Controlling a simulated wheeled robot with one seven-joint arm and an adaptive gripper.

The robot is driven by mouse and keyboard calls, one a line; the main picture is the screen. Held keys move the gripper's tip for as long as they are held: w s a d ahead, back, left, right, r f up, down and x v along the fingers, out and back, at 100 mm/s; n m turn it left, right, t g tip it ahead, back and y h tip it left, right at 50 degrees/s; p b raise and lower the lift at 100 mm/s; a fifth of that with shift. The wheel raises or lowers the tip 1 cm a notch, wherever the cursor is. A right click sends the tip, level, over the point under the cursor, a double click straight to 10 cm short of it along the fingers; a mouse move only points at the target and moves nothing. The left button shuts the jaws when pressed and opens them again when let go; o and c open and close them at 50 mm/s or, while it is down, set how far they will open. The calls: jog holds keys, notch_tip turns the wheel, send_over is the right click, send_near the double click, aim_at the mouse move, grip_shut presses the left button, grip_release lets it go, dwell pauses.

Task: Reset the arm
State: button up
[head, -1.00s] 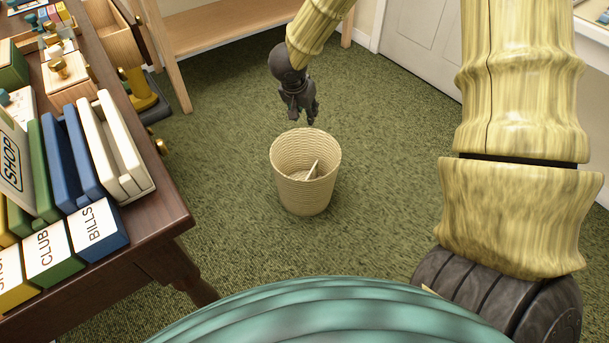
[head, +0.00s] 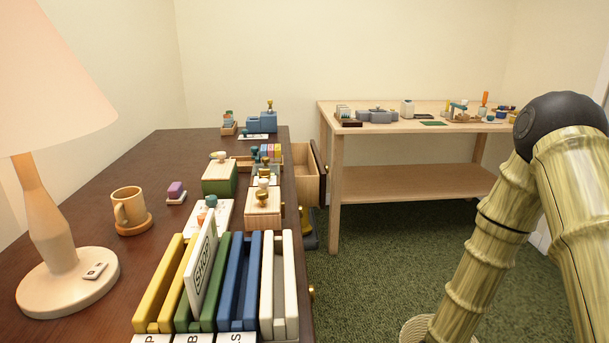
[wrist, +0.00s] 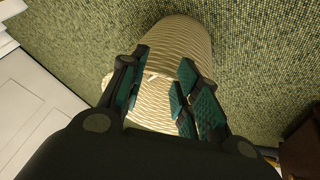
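My gripper (wrist: 163,82) shows in the wrist view with its two dark, teal-padded fingers apart and nothing between them. It hangs over a woven cream wastebasket (wrist: 182,45). A small pale piece (wrist: 152,77) shows inside the basket between the fingers. In the head view my bamboo-patterned arm runs down the right side and its end is out of frame. Only part of the basket (head: 411,328) shows there, at the bottom edge beside my arm.
A dark desk (head: 140,160) at left holds a lamp (head: 55,235), a mug (head: 129,208), file holders (head: 238,275) and small boxes. Its drawer (head: 307,172) stands open. A light wooden bench (head: 405,183) with small items stands at the back. Green carpet (head: 370,270) is clear between them.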

jog(key=s+a+f+n+g+y, duration=0.15)
jog(key=s+a+f, duration=0.25)
jog(key=s, duration=0.5)
jog(key=s+a+f+n+g+y, duration=0.15)
jog(key=s+a+f, duration=0.25)
jog(key=s, duration=0.4)
jog(key=s+a+f+n+y, duration=0.2)
jog(key=s+a+f, duration=0.2)
jog(key=s, duration=0.5)
notch_tip(320, 180, up, 38)
jog(key=p, duration=3.8)
jog(key=shift+w+d+h, duration=0.2)
jog(key=shift+w+h, duration=0.1)
